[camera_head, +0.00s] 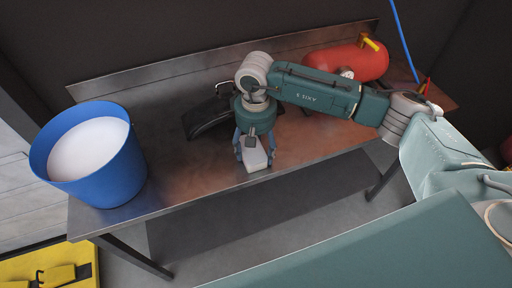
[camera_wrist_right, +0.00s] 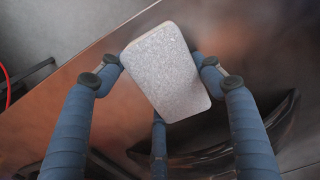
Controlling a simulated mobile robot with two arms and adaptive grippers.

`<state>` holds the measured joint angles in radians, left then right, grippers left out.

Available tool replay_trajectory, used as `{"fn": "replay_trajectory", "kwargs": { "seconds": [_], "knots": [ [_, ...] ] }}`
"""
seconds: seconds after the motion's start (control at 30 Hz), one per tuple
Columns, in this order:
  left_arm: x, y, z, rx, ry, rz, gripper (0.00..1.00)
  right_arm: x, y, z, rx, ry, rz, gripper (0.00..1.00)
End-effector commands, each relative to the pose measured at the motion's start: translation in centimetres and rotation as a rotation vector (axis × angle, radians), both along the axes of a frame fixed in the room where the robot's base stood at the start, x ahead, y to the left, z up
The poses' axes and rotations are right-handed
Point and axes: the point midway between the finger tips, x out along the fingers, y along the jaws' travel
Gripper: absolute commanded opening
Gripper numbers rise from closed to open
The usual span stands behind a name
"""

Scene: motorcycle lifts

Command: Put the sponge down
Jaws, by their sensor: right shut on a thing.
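The sponge (camera_head: 256,160) is a pale grey-white block with rounded corners. In the head view it is at the fingertips of my right gripper (camera_head: 254,150), over the front part of the metal table (camera_head: 190,180). In the right wrist view the sponge (camera_wrist_right: 168,72) lies between the blue fingers of my right gripper (camera_wrist_right: 160,75), which are shut on it. I cannot tell whether its underside touches the table. My left gripper is not in view.
A blue bucket (camera_head: 118,172) with white contents stands at the table's left end. A black curved part (camera_head: 205,118) lies behind my right gripper. A red tank (camera_head: 345,63) is at the back right. The table's front edge is close to the sponge.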

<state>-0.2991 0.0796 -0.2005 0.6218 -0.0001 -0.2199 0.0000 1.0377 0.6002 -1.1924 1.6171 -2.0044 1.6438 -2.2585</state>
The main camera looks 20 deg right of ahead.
Motion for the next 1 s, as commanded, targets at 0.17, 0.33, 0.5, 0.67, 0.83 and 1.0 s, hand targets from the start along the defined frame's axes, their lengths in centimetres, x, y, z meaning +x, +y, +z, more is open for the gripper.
{"fn": "replay_trajectory", "kwargs": {
  "seconds": [0.17,0.33,0.5,0.67,0.83,1.0],
  "knots": [
    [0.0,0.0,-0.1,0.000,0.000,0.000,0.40,0.0,0.0,0.0,0.000,0.000,0.000,0.85],
    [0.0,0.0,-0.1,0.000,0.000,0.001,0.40,0.0,0.0,0.0,0.000,0.000,0.000,0.85],
    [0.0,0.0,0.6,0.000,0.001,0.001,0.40,0.0,0.0,0.5,0.000,0.001,0.000,0.85],
    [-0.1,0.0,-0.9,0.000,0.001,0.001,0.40,0.2,0.0,2.5,0.001,-0.006,0.002,0.85],
    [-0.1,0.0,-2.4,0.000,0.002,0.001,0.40,0.2,0.0,6.3,0.000,-0.007,0.001,0.85],
    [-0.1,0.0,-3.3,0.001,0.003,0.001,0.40,0.1,0.1,9.7,0.001,-0.005,0.000,0.85]
  ]
}}
